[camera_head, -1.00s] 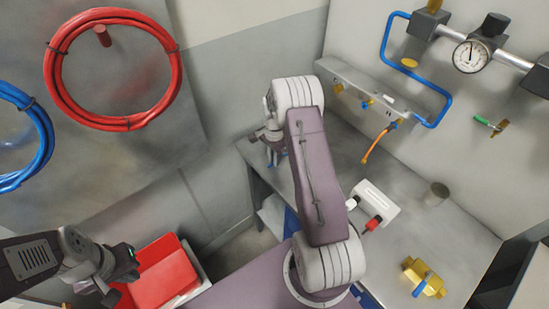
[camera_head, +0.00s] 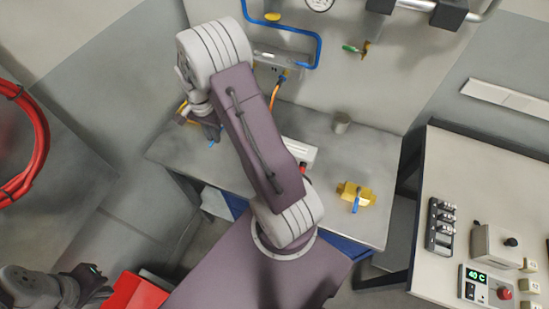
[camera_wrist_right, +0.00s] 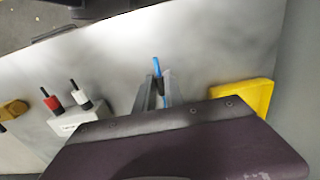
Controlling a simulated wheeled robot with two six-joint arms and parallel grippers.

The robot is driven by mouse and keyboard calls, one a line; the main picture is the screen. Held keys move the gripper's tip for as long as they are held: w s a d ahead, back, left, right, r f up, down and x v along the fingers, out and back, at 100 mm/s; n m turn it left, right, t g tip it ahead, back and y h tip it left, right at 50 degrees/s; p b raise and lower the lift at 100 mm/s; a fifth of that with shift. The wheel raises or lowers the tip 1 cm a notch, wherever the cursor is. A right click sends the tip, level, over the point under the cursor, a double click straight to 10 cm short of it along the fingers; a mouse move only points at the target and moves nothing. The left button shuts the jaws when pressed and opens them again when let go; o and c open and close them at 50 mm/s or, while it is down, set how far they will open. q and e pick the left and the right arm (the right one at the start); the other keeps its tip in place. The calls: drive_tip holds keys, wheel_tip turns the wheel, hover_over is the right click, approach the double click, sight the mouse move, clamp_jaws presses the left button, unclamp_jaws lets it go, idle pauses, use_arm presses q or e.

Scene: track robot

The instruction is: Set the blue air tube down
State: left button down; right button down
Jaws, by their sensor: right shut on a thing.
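My right gripper (camera_head: 208,135) hangs over the left end of the grey workbench (camera_head: 325,190), with its arm reaching up from the bottom middle. In the right wrist view the gripper (camera_wrist_right: 155,88) is shut on the blue air tube (camera_wrist_right: 157,68), a short blue piece sticking out past the fingers.
A white block (camera_wrist_right: 80,115) with red and white plugs and a yellow item (camera_wrist_right: 245,95) flank the gripper. A brass valve with a blue handle (camera_head: 355,195) and a grey cylinder (camera_head: 341,122) stand on the bench. A control table (camera_head: 450,160) is at right, a red bin (camera_head: 135,292) lower left.

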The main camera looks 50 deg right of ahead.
drive_tip(key=shift+s+r, duration=0.15)
drive_tip(key=shift+a, duration=0.2)
hover_over(220, 157)
wheel_tip(220, 157, down, 6)
drive_tip(key=shift+d+f+p, duration=0.1)
drive_tip(key=shift+p, duration=0.25)
wheel_tip(220, 157, down, 3)
drive_tip(key=shift+s+f+p, duration=0.15)
drive_tip(key=shift+f+p, duration=0.05)
drive_tip(key=shift+p, duration=0.15)
drive_tip(key=shift+f, duration=0.25)
drive_tip(key=shift+f, duration=0.1)
drive_tip(key=c, duration=1.4)
unclamp_jaws()
drive_tip(key=shift+c, duration=0.2)
